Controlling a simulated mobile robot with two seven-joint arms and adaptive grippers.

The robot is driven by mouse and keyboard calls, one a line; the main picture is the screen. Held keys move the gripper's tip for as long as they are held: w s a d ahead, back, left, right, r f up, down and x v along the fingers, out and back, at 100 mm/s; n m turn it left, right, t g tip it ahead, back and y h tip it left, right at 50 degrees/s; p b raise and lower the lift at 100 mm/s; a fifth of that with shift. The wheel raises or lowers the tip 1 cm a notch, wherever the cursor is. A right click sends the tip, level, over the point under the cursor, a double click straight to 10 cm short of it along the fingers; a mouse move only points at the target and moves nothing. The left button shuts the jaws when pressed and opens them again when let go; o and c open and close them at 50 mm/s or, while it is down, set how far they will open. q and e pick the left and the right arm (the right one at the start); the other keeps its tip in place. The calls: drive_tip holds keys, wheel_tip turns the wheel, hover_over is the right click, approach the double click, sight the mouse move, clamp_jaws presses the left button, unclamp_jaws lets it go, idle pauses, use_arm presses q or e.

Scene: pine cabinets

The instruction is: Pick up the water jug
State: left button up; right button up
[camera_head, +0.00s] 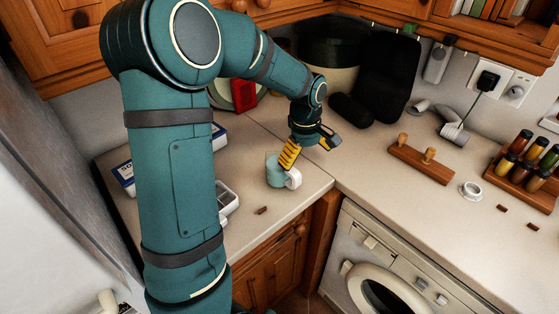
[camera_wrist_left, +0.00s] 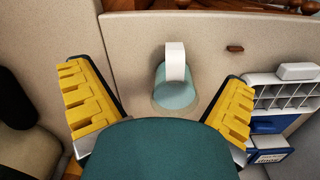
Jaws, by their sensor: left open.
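The water jug is a small teal vessel (camera_head: 274,172) with a white handle, standing on the counter near its front corner. In the left wrist view the jug (camera_wrist_left: 176,92) shows beyond and between the two yellow fingers, with its white handle toward the top of the picture. My left gripper (camera_head: 309,149) is open and empty, just above and to the right of the jug in the head view. One yellow finger overlaps the jug's upper edge there; I cannot tell whether it touches. My right gripper is in neither view.
A wooden block with pegs (camera_head: 421,163) and a rack of spice jars (camera_head: 526,160) stand at the right. Dark appliances (camera_head: 385,80) stand behind. The counter's front edge is close to the jug.

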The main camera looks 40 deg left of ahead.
sight(289, 171)
use_arm(q)
drive_tip(key=s+a+r+n, duration=0.2)
drive_tip(key=a+r, duration=0.2)
drive_tip(key=r, duration=0.2)
drive_tip(key=shift+y, duration=0.3)
wheel_tip(289, 171, down, 8)
drive_tip(key=shift+w+b, duration=0.15)
drive_tip(key=shift+b, duration=0.25)
drive_tip(key=shift+w+a+f+b, duration=0.1)
drive_tip(key=shift+f+b, duration=0.1)
drive_tip(key=shift+f, duration=1.2)
drive_tip(key=shift+w+a+f+b, duration=0.1)
drive_tip(key=shift+f+b, duration=0.1)
drive_tip(key=shift+f, duration=1.15)
clamp_jaws()
